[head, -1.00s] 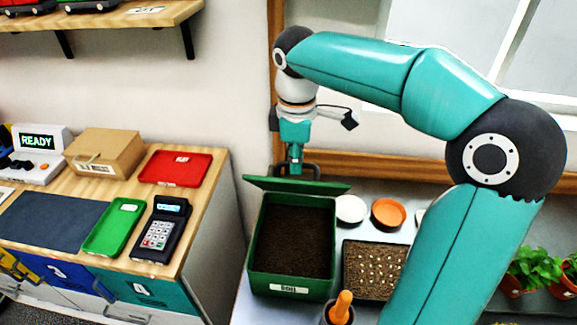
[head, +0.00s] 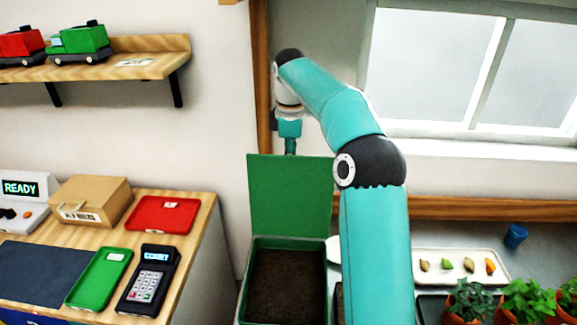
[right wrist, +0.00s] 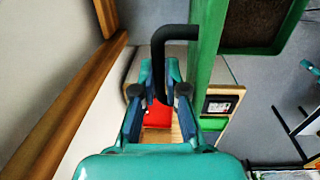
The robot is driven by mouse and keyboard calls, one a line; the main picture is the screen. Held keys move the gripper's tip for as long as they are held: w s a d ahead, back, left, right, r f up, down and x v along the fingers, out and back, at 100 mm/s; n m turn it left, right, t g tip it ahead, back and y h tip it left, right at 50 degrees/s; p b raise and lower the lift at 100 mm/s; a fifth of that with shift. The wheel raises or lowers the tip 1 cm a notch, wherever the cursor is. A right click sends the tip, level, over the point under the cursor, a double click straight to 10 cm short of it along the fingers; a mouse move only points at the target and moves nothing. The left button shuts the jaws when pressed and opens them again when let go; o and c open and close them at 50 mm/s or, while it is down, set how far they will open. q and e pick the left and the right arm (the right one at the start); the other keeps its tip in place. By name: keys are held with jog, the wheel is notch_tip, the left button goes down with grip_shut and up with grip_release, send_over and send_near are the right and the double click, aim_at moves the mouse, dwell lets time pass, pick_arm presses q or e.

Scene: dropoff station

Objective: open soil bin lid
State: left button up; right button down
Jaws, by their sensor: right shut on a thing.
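The green soil bin (head: 243,290) holds dark soil (head: 286,287). Its green lid (head: 289,195) stands upright at the back of the bin. In the right wrist view the lid (right wrist: 206,60) shows edge-on, with the bin (right wrist: 285,30) at the upper right. My right gripper (right wrist: 161,92) is shut on the lid's black bar handle (right wrist: 172,36). In the head view the handle and the fingertips are hidden behind the lid, and my right wrist shows above its top edge. My left gripper is not in view.
A counter left of the bin bears a card reader (head: 149,281), a green tray (head: 99,279), a red tray (head: 162,214) and a cardboard box (head: 89,201). Right of my arm are a white seed dish (head: 462,280), a blue cup (head: 515,236) and potted plants (head: 527,300).

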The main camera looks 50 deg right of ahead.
jog(key=shift+w+d+f, duration=0.2)
jog(key=shift+d+f, duration=0.15)
jog(key=shift+f, duration=0.05)
